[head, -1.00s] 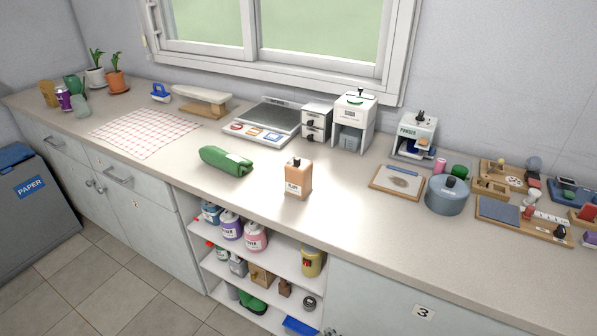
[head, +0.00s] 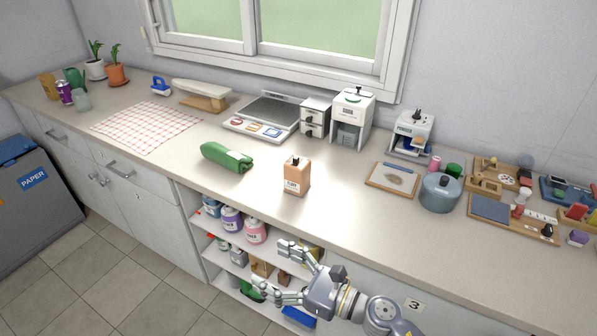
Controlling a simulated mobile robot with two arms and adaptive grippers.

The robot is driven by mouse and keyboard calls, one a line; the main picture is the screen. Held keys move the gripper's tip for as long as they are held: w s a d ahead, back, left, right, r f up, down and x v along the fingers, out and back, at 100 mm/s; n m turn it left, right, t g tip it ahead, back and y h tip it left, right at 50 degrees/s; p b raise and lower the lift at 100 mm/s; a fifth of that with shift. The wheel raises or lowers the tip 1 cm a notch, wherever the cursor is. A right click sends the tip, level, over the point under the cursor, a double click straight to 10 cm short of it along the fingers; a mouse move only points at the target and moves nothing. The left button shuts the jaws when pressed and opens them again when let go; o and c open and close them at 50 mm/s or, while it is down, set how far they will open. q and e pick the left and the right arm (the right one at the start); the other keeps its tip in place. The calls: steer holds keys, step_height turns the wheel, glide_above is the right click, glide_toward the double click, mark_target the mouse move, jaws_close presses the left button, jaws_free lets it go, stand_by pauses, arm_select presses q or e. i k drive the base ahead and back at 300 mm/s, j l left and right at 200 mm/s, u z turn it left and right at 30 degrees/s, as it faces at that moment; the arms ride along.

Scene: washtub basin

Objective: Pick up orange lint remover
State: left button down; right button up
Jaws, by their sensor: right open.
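An orange block-shaped container (head: 297,176) with a black top and a small pale label stands upright on the countertop, near its front edge. It is the orange item that best fits the lint remover, but I cannot read its label clearly. My right gripper (head: 271,268) comes in from the bottom right and is open and empty. It shows in front of the open shelves, below the container in the picture and apart from it. My left gripper is not in view.
A green rolled bundle (head: 227,157) lies left of the container. A tray with a brush-like item (head: 392,180) and a blue-grey pot (head: 440,192) stand to the right. Scales (head: 262,116) and dispensers (head: 352,117) stand behind. The counter around the container is clear.

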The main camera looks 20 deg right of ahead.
mark_target(297, 177)
steer(key=i+l, duration=0.35)
steer(key=l, duration=0.15)
steer(key=i+l, duration=0.3)
steer(key=l, duration=0.2)
